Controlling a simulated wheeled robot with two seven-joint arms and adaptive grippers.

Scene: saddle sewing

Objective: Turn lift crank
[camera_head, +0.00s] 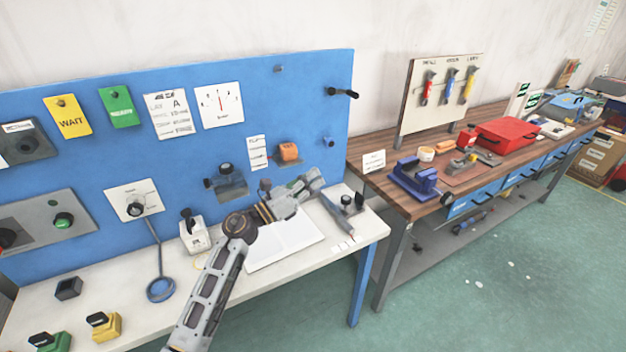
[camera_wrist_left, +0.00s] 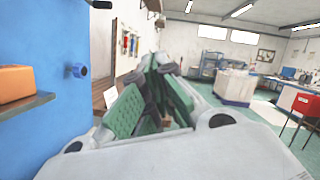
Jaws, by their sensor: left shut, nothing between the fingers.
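A black crank handle (camera_head: 343,92) sticks out near the top right corner of the blue panel; it may be the lift crank, as no label can be read. A dark part at the top edge of the left wrist view (camera_wrist_left: 101,4) may be the same handle. My left gripper (camera_head: 316,178) is shut and empty, in front of the panel's lower right part, below the crank and apart from it. Its green-padded fingers show in the left wrist view (camera_wrist_left: 163,68). My right gripper is not in view.
A short blue peg (camera_head: 328,142) and an orange block (camera_head: 289,151) on a shelf are on the panel near my left gripper. The white bench (camera_head: 345,240) holds a notebook and small devices. A wooden workbench (camera_head: 370,178) with tools stands to the right.

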